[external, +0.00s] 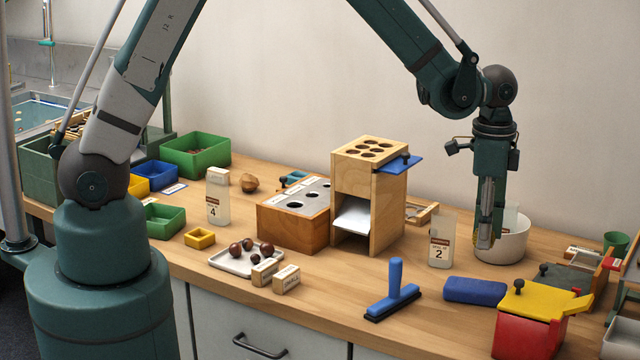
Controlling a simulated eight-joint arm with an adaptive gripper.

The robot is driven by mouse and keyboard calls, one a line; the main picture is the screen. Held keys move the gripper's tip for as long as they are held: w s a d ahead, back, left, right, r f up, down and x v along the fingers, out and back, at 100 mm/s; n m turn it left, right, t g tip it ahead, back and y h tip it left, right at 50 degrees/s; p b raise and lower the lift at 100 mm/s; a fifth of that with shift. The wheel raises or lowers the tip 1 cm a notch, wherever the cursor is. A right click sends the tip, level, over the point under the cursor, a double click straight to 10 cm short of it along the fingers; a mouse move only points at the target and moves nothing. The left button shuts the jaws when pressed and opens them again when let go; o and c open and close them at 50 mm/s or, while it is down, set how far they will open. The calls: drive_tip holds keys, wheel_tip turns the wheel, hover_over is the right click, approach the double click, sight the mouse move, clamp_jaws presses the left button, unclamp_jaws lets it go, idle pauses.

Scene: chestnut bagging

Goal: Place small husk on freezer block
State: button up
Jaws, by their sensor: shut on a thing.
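The blue block (475,291), which looks like the freezer block, lies flat on the bench below and in front of my gripper. Its top is bare, and the gripper is clear of it.
A bag marked 2 (438,250) stands just left of my gripper. The blue-handled scraper (394,288) is left of the block, and a red bin with a yellow lid (525,330) is at its right. The wooden tower (352,190) stands farther left.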

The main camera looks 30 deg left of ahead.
drive_tip(key=shift+f+b, duration=0.35)
drive_tip(key=shift+f, duration=2.05)
drive_tip(key=shift+f+b, duration=0.3)
drive_tip(key=shift+f, duration=1.55)
drive_tip(key=shift+f, duration=0.2)
drive_tip(key=o, duration=0.8)
drive_tip(key=shift+r, duration=0.15)
wheel_tip(320, 180, up, 12)
drive_tip(key=shift+r+p, duration=0.1)
drive_tip(key=shift+p, duration=0.8)
